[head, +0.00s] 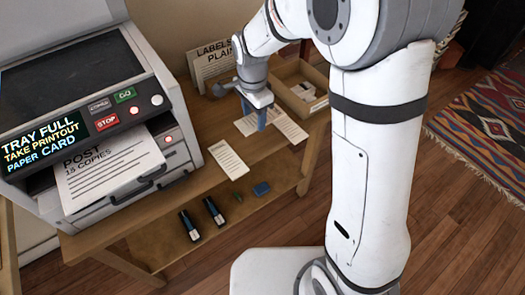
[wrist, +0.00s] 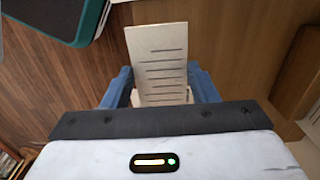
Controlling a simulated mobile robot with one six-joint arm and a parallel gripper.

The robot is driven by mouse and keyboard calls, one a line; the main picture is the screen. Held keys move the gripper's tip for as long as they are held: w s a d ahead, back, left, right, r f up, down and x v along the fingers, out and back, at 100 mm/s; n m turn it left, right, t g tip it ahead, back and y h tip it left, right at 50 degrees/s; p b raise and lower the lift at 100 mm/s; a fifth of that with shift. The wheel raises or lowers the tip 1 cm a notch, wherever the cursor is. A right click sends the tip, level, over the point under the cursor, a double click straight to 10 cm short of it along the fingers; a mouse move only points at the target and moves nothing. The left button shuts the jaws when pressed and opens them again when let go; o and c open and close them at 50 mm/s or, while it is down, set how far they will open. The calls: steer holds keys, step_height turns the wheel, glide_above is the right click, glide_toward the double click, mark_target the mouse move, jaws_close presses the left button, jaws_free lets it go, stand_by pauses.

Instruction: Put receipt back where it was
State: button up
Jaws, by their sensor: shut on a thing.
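My gripper (head: 261,120) is over the back right of the wooden table, blue fingers pointing down. In the wrist view my gripper (wrist: 162,88) is shut on a white paper slip with printed lines, the receipt (wrist: 158,55), one finger at each side edge. In the head view the receipt (head: 245,125) shows partly behind the fingers; whether it touches the table I cannot tell. A second lined slip (head: 290,127) lies just right of the fingers, and a third lined slip (head: 229,158) lies nearer the front.
A printer (head: 90,120) with a printed sheet (head: 110,175) stands left. An open box (head: 285,72) and a "LABELS PLAIN" card (head: 213,60) are behind.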

mark_target(254, 146)
steer(key=shift+s+a+f, duration=0.15)
steer(key=shift+a+f, duration=0.05)
steer(key=shift+f, duration=0.2)
step_height(254, 146, down, 9)
steer(key=shift+f+b, duration=0.1)
steer(key=shift+b, duration=0.75)
steer(key=o, duration=1)
steer(key=shift+f, duration=0.1)
step_height(254, 146, up, 12)
steer(key=shift+r+p, duration=0.15)
steer(key=shift+p, duration=0.85)
steer(key=shift+r, duration=0.1)
